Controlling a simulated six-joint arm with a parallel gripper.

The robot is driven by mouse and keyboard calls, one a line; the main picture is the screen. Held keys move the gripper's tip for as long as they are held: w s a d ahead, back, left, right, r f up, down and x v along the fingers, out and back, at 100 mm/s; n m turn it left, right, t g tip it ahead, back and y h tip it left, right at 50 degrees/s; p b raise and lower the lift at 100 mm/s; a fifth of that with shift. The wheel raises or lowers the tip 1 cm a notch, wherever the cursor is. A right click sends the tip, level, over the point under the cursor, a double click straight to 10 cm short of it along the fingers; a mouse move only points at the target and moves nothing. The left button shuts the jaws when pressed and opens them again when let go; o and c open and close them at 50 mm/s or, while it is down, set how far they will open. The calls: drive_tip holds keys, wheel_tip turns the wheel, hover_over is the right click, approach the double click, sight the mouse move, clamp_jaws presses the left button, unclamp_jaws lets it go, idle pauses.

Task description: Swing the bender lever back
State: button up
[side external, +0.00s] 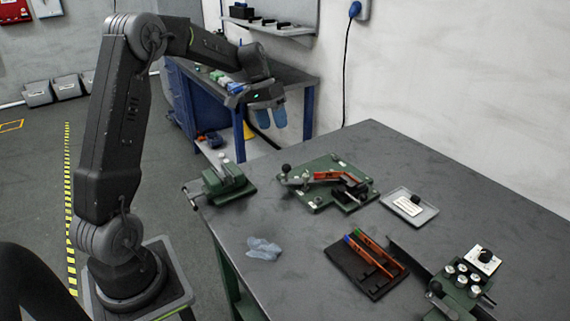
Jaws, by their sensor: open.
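The bender (322,190) is a green plate with dark fittings, lying on the grey table. Its lever appears to be the short grey arm with a black knob (286,169) at the plate's left side; its exact angle is hard to tell at this size. A copper-orange strip (327,176) lies across the top of the bender. My gripper (256,100) is open and appears empty, held up in the air to the upper left of the bender and well apart from it.
A green vise (220,184) stands at the table's left edge. A black rack (350,268) holds copper strips. A grey tray (428,215), a green fixture (462,290) and a crumpled bluish cloth (263,249) are also on the table (460,180). The far right of the table is clear.

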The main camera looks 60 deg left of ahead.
drive_tip(key=x, duration=1.3)
drive_tip(key=shift+r, duration=0.1)
clamp_jaws()
